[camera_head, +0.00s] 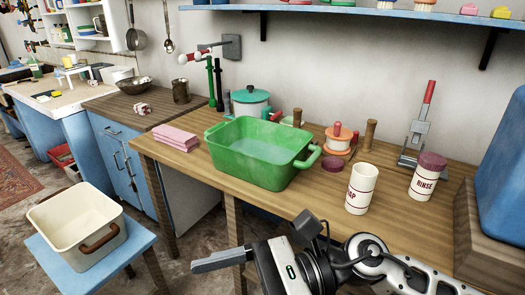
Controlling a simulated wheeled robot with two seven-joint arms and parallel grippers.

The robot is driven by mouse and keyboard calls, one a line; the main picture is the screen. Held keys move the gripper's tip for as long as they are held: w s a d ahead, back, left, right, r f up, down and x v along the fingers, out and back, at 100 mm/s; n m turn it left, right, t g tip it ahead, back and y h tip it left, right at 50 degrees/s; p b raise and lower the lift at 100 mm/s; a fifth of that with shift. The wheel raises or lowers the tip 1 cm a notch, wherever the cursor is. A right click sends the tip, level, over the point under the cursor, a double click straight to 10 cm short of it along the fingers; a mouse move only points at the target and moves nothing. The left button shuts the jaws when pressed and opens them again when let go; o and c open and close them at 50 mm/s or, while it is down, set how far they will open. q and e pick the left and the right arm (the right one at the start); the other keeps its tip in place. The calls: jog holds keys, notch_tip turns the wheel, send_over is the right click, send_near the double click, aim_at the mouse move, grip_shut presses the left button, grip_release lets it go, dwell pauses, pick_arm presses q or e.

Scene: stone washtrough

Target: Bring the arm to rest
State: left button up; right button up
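One of my arms reaches in from the lower right, in front of the wooden table. Its gripper, my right gripper (222,260), points left above the floor, just off the table's front edge. A single grey finger shape shows, so I cannot tell whether it is open or shut. Nothing is seen held in it. My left gripper is not in view.
The wooden table (192,160) bears a green tub (250,170), folded pink cloths (175,137), a cup lettered "..AP" (360,188) and a "RINSE" cup (427,178). A cream bin (75,222) stands on a blue stool (120,262) at left.

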jog(key=w+r+m+t+y, duration=0.3)
jog(key=w+m+t+y, duration=0.25)
jog(key=m+t, duration=0.75)
jog(key=w+d+f+m+t+h, duration=0.3)
jog(key=d+f+m+t+h, duration=0.1)
jog(key=m, duration=0.7)
jog(key=w+d+f+m+t+h, duration=0.3)
jog(key=d+m+t+h, duration=0.15)
jog(key=m, duration=0.65)
jog(key=s+d+f+m+g+h, duration=0.2)
jog(key=s+d+f+m+h, duration=0.1)
jog(key=f+m, duration=0.3)
jog(key=s+d+f+m+g+h, duration=0.2)
jog(key=s+d+f+m+h, duration=0.2)
jog(key=f+m, duration=0.3)
jog(key=s+d+f+m+g+h, duration=0.2)
jog(key=s+d+f+m+h, duration=0.1)
jog(key=f+m, duration=0.4)
notch_tip(320, 180, down, 3)
jog(key=shift+s+d+r+h, duration=0.15)
jog(key=shift+s+d+h, duration=0.15)
jog(key=shift+d+h, duration=0.25)
